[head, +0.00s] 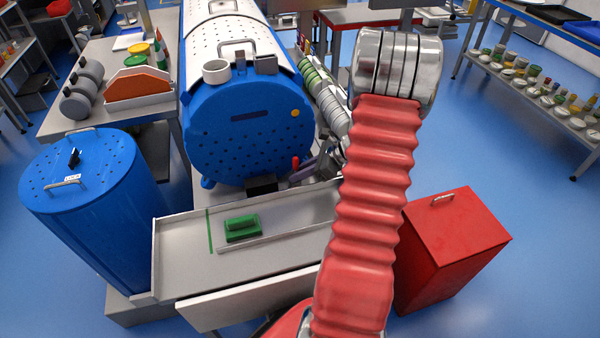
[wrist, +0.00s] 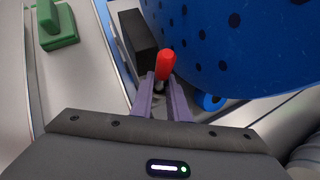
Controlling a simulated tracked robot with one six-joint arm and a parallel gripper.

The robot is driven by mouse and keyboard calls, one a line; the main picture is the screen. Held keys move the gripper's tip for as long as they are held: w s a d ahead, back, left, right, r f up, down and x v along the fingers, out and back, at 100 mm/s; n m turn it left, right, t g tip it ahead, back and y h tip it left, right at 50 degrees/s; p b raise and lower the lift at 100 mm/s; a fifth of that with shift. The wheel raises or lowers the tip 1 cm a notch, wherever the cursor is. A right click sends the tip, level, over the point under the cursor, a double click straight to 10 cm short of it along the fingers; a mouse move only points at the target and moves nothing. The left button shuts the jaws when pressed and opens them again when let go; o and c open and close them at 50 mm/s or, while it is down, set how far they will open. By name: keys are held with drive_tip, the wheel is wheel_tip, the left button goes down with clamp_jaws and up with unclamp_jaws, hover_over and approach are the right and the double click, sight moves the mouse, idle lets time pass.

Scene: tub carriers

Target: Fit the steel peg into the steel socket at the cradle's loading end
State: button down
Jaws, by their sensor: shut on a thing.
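The peg shows as a red knob (wrist: 166,64) with a bit of steel beneath it, between my fingertips in the wrist view. The red knob also shows in the head view (head: 295,163), in front of the blue drum's lower right edge. My gripper (wrist: 161,84) is shut on the peg; its purple-grey fingers also show in the head view (head: 306,174). The steel socket cannot be made out; the fingers and peg may hide it. The cradle lies mostly hidden under the large blue perforated drum (head: 250,145).
A dark block (head: 262,185) stands under the drum's front, left of the peg. A grey tray (head: 180,270) with a green block (head: 242,228) lies in front. A blue bin (head: 85,190) stands left, a red bin (head: 455,240) right. The drum is very close to my fingers.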

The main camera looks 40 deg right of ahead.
drive_tip(key=shift+f, duration=0.1)
drive_tip(key=c, duration=1.7)
unclamp_jaws()
drive_tip(key=shift+s, duration=0.1)
drive_tip(key=v, duration=1.2)
